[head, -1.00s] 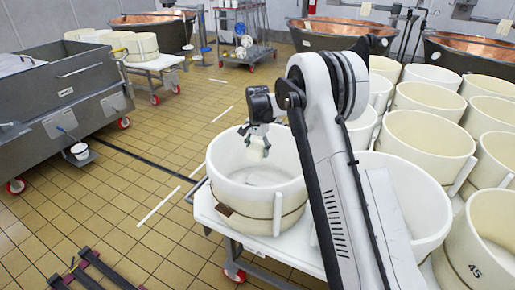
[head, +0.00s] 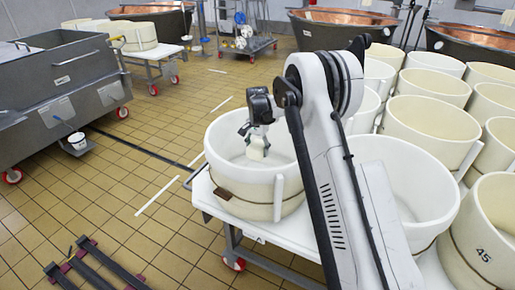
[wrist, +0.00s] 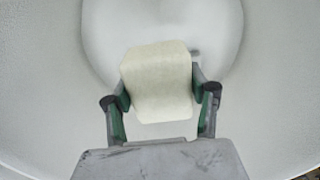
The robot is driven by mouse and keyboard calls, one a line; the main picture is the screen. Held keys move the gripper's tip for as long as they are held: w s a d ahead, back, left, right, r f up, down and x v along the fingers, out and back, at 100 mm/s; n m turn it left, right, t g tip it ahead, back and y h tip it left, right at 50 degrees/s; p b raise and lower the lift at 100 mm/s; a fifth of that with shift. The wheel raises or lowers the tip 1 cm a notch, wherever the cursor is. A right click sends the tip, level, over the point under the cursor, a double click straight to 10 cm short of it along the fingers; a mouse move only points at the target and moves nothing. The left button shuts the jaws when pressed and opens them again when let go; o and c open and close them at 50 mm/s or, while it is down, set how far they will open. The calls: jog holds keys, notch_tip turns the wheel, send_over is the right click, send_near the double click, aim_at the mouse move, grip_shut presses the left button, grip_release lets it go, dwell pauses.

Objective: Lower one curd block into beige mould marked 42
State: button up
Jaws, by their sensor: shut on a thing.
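My gripper (head: 257,141) points down inside the round beige mould (head: 232,185) on the white-topped cart, below the level of its rim. It is shut on a pale cream curd block (head: 256,154). The wrist view shows the block (wrist: 157,82) between the two green-and-grey fingers (wrist: 160,103), with the mould's pale inner wall (wrist: 270,90) around it. I cannot tell whether the block touches the bottom. No number shows on this mould from here.
A second large mould (head: 405,190) stands close to the right, partly behind my arm. Another mould marked 45 (head: 482,245) is at the lower right, with several more behind. A grey steel trough (head: 65,85) stands at left. The tiled floor (head: 130,190) between is mostly open.

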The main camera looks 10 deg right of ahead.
jog(key=shift+f+b, duration=5.3)
jog(key=shift+f, duration=3.3)
jog(key=shift+f+b, duration=0.65)
jog(key=shift+f, duration=0.25)
jog(key=o, duration=1.5)
